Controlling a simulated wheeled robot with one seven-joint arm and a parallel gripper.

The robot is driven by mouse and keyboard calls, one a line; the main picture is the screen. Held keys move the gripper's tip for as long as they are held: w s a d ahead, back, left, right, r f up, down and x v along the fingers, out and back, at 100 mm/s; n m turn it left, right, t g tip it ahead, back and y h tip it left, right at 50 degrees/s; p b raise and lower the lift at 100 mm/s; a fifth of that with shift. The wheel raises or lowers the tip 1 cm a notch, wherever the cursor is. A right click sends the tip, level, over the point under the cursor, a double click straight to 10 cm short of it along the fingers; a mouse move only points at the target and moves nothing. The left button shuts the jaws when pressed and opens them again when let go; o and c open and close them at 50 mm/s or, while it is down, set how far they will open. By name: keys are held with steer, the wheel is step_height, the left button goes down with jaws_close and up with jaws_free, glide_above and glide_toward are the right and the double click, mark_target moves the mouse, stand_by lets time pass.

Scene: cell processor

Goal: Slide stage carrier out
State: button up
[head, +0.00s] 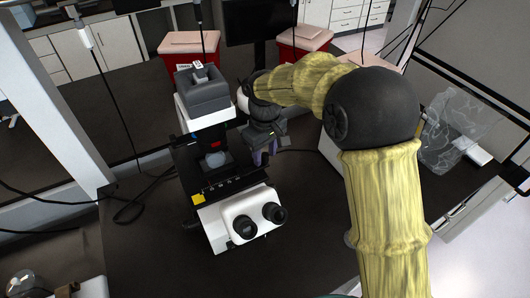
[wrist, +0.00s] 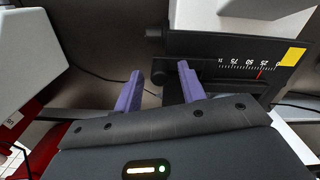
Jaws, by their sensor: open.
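The stage carrier shows in the wrist view as a black plate (wrist: 215,45) with a white number scale, a red mark and a yellow label. A dark round knob (wrist: 161,72) at its left end appears between my fingertips. My gripper (wrist: 160,84) has two purple fingers, spread apart with nothing gripped. In the head view the carrier (head: 225,188) lies across the white and black microscope (head: 215,115), behind the eyepieces (head: 258,220). My gripper (head: 264,154) is at the right side of the microscope, partly hidden by my wrist. I cannot tell whether the fingers touch the knob.
The microscope stands on a dark table (head: 150,250), with bare tabletop to its left and front. A thin black cable (head: 128,207) lies to the left. A crumpled clear plastic bag (head: 455,130) is at the right. Red bins (head: 188,48) stand behind.

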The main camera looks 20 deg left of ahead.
steer(key=shift+f, duration=0.65)
jaws_close()
